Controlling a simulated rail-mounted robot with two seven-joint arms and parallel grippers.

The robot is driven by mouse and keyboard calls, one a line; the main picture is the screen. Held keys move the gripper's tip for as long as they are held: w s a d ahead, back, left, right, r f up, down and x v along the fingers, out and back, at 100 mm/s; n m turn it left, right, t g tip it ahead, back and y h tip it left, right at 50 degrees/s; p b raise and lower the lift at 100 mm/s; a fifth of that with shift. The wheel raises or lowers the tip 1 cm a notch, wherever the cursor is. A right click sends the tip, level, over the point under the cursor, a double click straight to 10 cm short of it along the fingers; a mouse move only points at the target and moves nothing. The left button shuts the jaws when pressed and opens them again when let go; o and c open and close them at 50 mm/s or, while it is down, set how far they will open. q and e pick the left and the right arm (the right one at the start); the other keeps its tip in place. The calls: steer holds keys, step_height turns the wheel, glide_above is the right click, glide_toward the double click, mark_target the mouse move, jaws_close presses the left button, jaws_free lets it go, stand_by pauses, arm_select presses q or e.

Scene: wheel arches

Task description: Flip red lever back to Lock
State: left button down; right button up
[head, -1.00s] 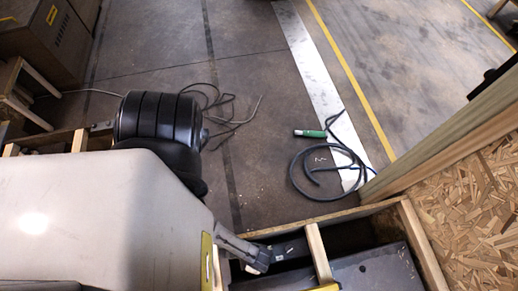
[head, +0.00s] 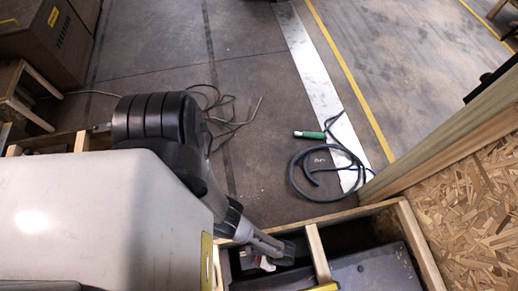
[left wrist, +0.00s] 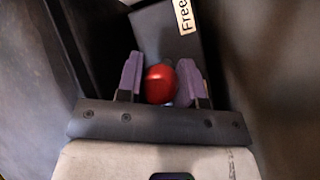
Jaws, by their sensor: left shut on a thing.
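The red lever's round knob (left wrist: 160,84) shows in the left wrist view, between the two purple finger pads of my left gripper (left wrist: 160,80). The gripper is shut on it. A dark panel behind carries a white label reading "Free" (left wrist: 184,15); no Lock label shows. In the head view my left gripper (head: 282,254) reaches down into the wooden-framed opening at the bottom. The lever's shaft and base are hidden. My right gripper is not in view.
Wooden beams (head: 318,255) frame the opening, with a dark grey box (head: 380,270) on its right. A particle-board wall (head: 465,200) rises at the right. A green-handled tool with a coiled cable (head: 310,134) lies on the floor beyond.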

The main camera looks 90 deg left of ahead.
arm_select(q)
steer(key=c, duration=0.8)
jaws_free()
steer(key=shift+o, duration=0.2)
steer(key=shift+w+r+p, duration=0.2)
steer(key=shift+r+p, duration=0.2)
steer(key=shift+r, duration=0.05)
steer(key=p+v, duration=0.6)
steer(key=v, duration=0.6)
steer(key=shift+w+a+r, duration=0.15)
steer(key=shift+w+r, duration=0.1)
steer(key=shift+w, duration=0.05)
